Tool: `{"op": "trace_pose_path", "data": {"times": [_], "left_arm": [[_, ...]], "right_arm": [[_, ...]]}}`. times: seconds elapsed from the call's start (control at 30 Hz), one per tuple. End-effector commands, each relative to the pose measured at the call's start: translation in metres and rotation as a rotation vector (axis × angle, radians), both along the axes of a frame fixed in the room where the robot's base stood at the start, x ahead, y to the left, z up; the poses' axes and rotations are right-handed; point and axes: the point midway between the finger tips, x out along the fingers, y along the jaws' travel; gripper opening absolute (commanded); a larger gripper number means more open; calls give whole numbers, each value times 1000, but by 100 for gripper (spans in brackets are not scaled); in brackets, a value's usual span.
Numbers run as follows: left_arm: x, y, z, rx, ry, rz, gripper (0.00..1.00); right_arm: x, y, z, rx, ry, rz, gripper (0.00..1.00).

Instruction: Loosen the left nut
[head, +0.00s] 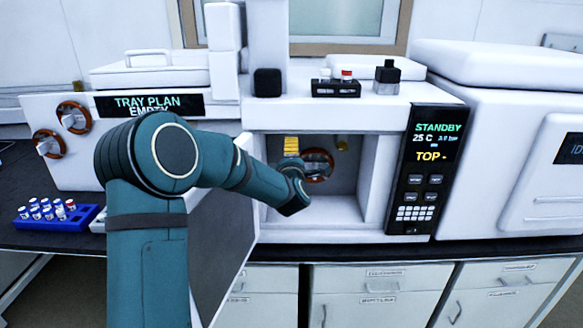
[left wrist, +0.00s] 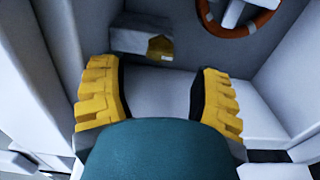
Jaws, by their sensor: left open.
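The left nut (left wrist: 160,48) is a brass hex piece under a pale block on the chamber's back wall, left of the fan ring. In the left wrist view it lies beyond and between the two yellow fingers of my left gripper (left wrist: 157,88), which is open and empty, apart from the nut. In the head view my left gripper (head: 291,147) is inside the open oven, only partly visible, and the left nut is hidden there. A second brass nut (head: 342,144) shows right of the fan. My right gripper is not in view.
The oven (head: 400,235) has its door (head: 228,255) swung open at the left, close to my arm. A blue vial tray (head: 55,218) sits on the bench at left.

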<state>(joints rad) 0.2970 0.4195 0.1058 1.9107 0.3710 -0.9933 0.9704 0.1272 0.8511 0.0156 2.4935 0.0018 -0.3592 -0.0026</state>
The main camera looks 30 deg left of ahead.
Motion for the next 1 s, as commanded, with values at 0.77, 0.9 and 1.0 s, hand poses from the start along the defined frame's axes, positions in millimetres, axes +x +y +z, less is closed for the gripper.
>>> {"op": "trace_pose_path", "data": {"times": [0.77, 0.9, 1.0], "left_arm": [[-66, -41, 0, 0, -1, 0, 64], [-66, -41, 0, 0, -1, 0, 64], [-66, -41, 0, 0, -1, 0, 64]], "right_arm": [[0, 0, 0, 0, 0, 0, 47], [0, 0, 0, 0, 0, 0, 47], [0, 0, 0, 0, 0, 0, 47]]}}
